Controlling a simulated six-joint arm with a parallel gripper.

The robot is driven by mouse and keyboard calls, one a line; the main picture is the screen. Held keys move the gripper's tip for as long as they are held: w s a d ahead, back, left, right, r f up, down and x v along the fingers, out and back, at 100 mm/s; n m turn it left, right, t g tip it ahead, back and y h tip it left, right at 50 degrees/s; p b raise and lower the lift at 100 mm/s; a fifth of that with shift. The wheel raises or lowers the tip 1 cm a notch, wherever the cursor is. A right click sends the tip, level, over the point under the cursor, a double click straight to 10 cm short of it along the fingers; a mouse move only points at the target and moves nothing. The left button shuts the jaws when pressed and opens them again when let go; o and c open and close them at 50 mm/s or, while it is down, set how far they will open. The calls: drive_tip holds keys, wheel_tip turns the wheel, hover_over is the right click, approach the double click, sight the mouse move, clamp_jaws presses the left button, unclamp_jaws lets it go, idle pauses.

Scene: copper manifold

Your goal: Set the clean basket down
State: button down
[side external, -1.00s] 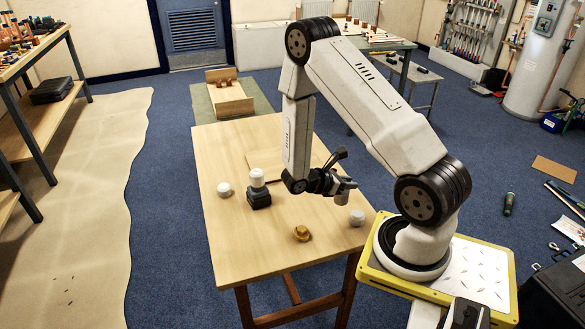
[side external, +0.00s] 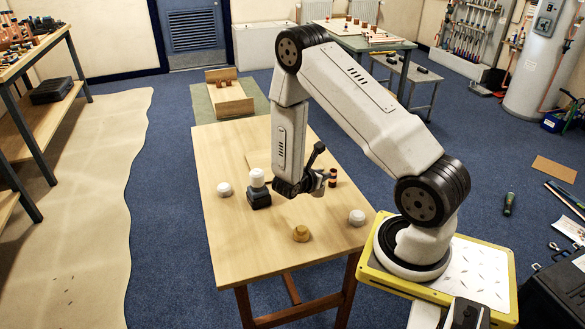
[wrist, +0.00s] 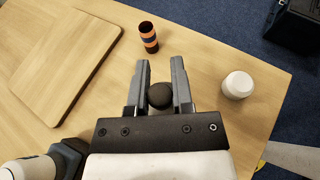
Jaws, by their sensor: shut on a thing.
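In the wrist view my gripper (wrist: 160,63) is shut on a small dark round-topped thing (wrist: 159,95) that sits between the fingers, near their base. Only its top shows, and I cannot tell whether it is part of a basket. In the side view my gripper (side external: 312,190) is low over the middle of the wooden table (side external: 240,250), with the fingers pointing down. The held thing is too small to make out there, and I cannot tell whether it touches the table. No other basket is recognisable.
A white jar (wrist: 238,84) is to the right. A flat wooden board (wrist: 65,60) lies left. A white-topped dark device (side external: 258,190), a white pot (side external: 225,189) and a brass-coloured piece (side external: 301,233) are on the table.

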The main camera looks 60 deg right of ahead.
sight(320, 193)
drive_tip(key=shift+f, duration=1.75)
drive_tip(key=shift+f, duration=0.1)
drive_tip(key=shift+f, duration=1.7)
drive_tip(key=shift+f, duration=0.1)
drive_tip(key=c, duration=0.5)
unclamp_jaws()
drive_tip(key=v, duration=1.2)
